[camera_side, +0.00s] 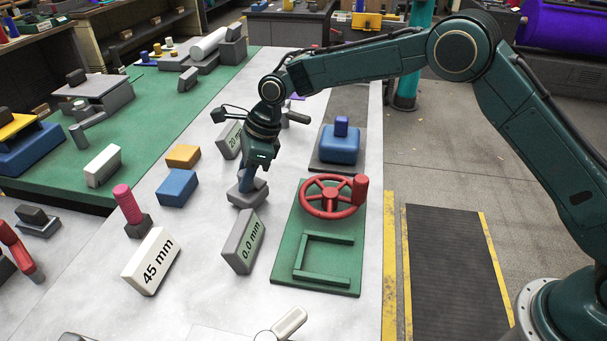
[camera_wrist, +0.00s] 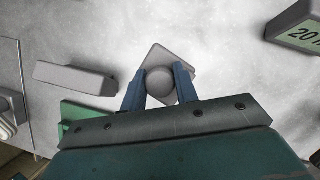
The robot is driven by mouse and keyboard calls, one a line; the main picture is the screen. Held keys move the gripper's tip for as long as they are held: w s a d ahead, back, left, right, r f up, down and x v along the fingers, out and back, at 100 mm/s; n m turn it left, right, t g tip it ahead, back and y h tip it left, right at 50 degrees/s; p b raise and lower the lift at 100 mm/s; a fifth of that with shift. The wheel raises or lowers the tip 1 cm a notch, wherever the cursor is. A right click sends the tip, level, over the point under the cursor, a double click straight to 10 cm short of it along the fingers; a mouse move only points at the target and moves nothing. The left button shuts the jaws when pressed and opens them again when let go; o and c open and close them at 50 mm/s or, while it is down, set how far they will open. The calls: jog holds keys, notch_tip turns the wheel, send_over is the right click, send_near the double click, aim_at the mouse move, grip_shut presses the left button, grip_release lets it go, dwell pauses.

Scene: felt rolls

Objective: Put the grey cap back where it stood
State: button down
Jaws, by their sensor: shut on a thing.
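The grey cap, a squarish block with a round knob on top, is in the middle of the side view (camera_side: 247,199), between the block marked 20 and the block marked 0.0 mm. In the wrist view the cap (camera_wrist: 158,58) shows with its knob between the blue fingers. My gripper (camera_side: 248,182) points down over it and is shut on the knob; it also shows in the wrist view (camera_wrist: 159,88). The cap is at or very near the pale tabletop; I cannot tell whether it touches. The surface under it is hidden.
The 0.0 mm block (camera_side: 243,242) stands close in front, the 20 block (camera_side: 229,140) behind. A blue block (camera_side: 177,187) and an orange block (camera_side: 183,156) lie left. A green board with a red wheel (camera_side: 331,196) is right. Pale table is clear around the cap.

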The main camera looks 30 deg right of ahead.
jog(key=shift+f, duration=0.45)
dwell(0.7)
jog(key=c, duration=1)
grip_release()
jog(key=v, duration=1.3)
jog(key=shift+d+r, duration=0.2)
jog(key=shift+r, duration=0.15)
